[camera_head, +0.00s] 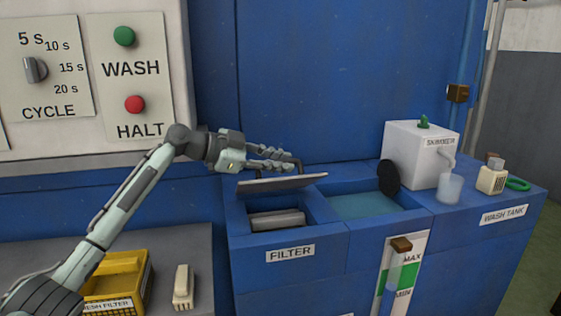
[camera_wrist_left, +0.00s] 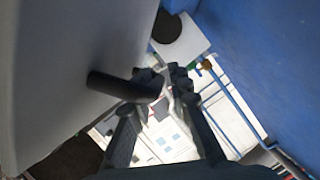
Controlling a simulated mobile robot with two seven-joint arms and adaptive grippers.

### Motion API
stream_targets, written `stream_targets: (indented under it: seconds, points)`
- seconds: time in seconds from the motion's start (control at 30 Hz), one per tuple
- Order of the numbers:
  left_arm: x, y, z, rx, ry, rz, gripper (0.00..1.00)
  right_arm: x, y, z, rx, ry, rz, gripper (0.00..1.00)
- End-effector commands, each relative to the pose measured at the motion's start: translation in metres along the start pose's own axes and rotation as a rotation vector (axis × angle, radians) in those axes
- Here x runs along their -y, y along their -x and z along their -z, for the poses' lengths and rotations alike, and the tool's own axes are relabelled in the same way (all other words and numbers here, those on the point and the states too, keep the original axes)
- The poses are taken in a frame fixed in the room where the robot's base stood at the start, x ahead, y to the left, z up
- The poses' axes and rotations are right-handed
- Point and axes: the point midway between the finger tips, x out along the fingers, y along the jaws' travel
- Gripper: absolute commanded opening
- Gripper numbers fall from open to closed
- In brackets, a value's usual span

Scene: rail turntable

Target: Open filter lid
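The filter lid (camera_head: 283,183) is a grey plate raised at a tilt over the FILTER compartment (camera_head: 235,212), which stands partly uncovered. Its dark bar handle (camera_head: 299,168) is on its upper face. My left gripper (camera_head: 289,159) is at the handle, with its fingers reaching right. In the left wrist view, the lid (camera_wrist_left: 65,60) fills the left side, and the handle (camera_wrist_left: 115,87) crosses at the fingertips of the gripper (camera_wrist_left: 162,82). The fingers look partly apart; whether they grip the handle is unclear. A grey filter block (camera_head: 276,219) lies inside the compartment. My right gripper is not in view.
Right of the lid are an open water tank (camera_head: 407,200), a round black cover (camera_head: 389,178) and the white skimmer box (camera_head: 415,150). A blue wall (camera_head: 310,80) rises behind. A yellow filter crate (camera_head: 148,278) and a cream block (camera_head: 183,287) are at lower left.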

Motion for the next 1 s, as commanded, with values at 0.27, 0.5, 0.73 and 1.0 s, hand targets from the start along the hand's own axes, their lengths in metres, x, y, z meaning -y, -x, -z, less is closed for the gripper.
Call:
stream_targets:
  seconds: [0.27,0.5,0.73,1.0]
  points:
    - [0.001,0.0,0.0,-0.001,-0.001,0.001,0.33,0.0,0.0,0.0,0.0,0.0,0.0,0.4]
    - [0.001,0.011,0.0,0.0,0.0,0.004,0.33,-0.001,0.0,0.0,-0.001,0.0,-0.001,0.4]
    - [0.001,0.057,-0.001,0.002,-0.002,0.004,0.33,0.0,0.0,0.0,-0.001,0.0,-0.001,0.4]
    - [0.0,0.105,-0.001,0.002,0.001,0.001,0.33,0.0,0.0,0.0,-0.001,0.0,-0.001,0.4]
